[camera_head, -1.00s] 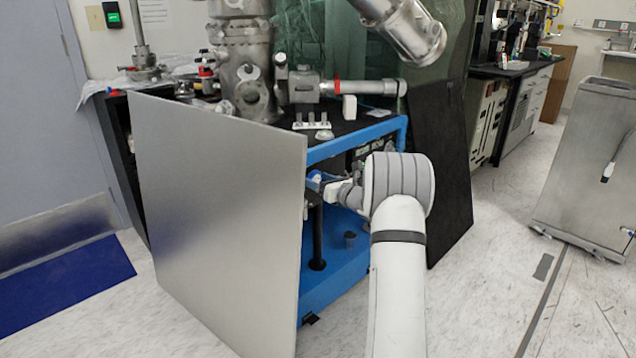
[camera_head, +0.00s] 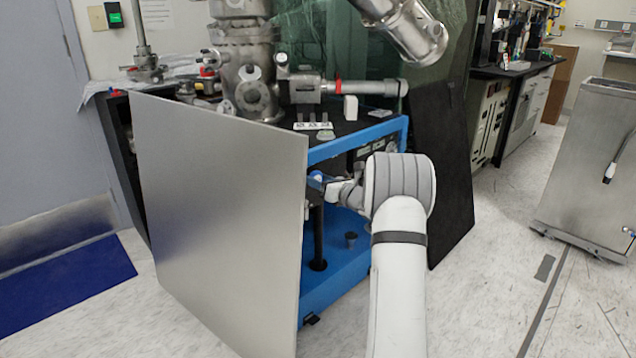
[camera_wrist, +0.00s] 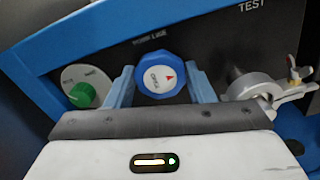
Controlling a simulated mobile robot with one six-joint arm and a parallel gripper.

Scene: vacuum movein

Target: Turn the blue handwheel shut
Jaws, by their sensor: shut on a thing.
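In the head view my gripper (camera_head: 325,182) reaches in under the blue frame edge, just right of the large metal sheet. The handwheel shows there only as a small blue patch, mostly hidden by the gripper and wrist.
A green knob (camera_wrist: 82,94) lies left of the handwheel, and a metal fitting (camera_wrist: 254,86) lies to the right. The metal sheet (camera_head: 220,215) stands close to my gripper. A black board (camera_head: 450,190) leans on the right. Open floor (camera_head: 490,290) lies further right.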

